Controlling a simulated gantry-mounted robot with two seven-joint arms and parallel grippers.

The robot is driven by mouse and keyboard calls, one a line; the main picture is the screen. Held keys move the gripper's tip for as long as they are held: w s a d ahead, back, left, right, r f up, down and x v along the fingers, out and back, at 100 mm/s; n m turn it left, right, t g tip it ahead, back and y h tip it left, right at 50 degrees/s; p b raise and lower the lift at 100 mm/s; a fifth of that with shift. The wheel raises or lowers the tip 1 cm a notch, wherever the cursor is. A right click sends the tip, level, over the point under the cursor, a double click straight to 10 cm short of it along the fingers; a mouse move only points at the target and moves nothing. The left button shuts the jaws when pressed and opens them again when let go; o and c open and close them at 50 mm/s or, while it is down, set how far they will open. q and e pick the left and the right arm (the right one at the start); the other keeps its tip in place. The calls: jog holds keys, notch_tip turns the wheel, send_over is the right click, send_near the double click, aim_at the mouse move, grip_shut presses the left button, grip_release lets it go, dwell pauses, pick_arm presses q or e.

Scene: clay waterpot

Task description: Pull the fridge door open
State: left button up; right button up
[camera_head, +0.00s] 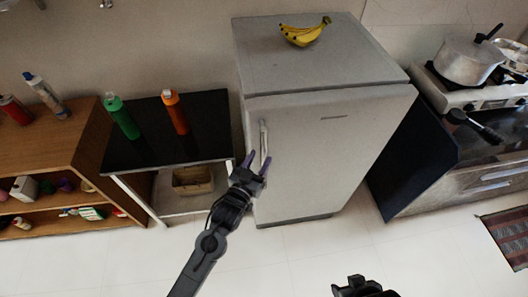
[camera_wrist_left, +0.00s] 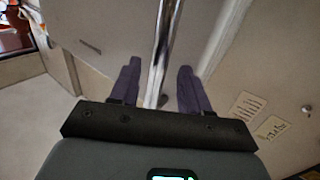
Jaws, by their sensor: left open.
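The fridge (camera_head: 330,150) is a light grey box standing on the floor, and its door looks closed. A vertical metal handle (camera_head: 264,139) is on the door's left side. My left gripper (camera_head: 254,163) is open at the handle's lower end. In the left wrist view, the shiny handle bar (camera_wrist_left: 165,45) runs between the two purple fingers of the gripper (camera_wrist_left: 158,76), with a gap on each side. My right gripper (camera_head: 360,288) shows only partly at the bottom edge of the head view; its jaws cannot be made out.
Bananas (camera_head: 304,33) lie on top of the fridge. Left of it stands a black-topped table (camera_head: 200,140) with a green bottle (camera_head: 122,117) and an orange bottle (camera_head: 175,112). A stove with a pot (camera_head: 468,62) is on the right. The floor (camera_head: 310,255) in front is clear.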

aim_at(262, 155)
pick_arm(q)
jog(key=shift+x, duration=1.85)
grip_shut()
